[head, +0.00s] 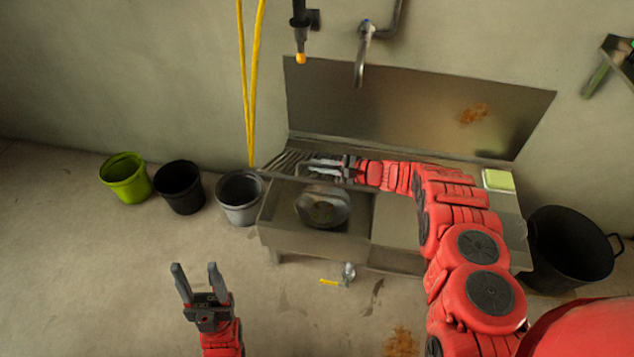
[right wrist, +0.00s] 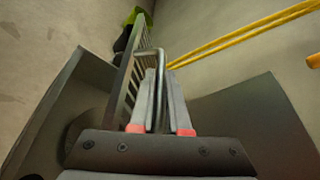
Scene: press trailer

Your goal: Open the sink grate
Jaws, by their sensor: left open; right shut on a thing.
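The sink grate (head: 288,162) is a set of dark metal bars at the back left of the steel sink (head: 378,215). In the right wrist view the grate (right wrist: 132,85) stands tilted up, with its bars running away from me. My right gripper (head: 312,168) reaches in from the right over the sink. The arm hides part of the sink's right side. My left gripper (head: 196,272) is open and empty over the floor, in front and left of the sink.
A round metal pot (head: 323,207) sits in the left basin. Green (head: 126,180), black (head: 180,188) and grey (head: 240,198) buckets stand left of the sink. A large black pot (head: 572,245) stands at the right. A yellow hose (head: 251,90) hangs behind.

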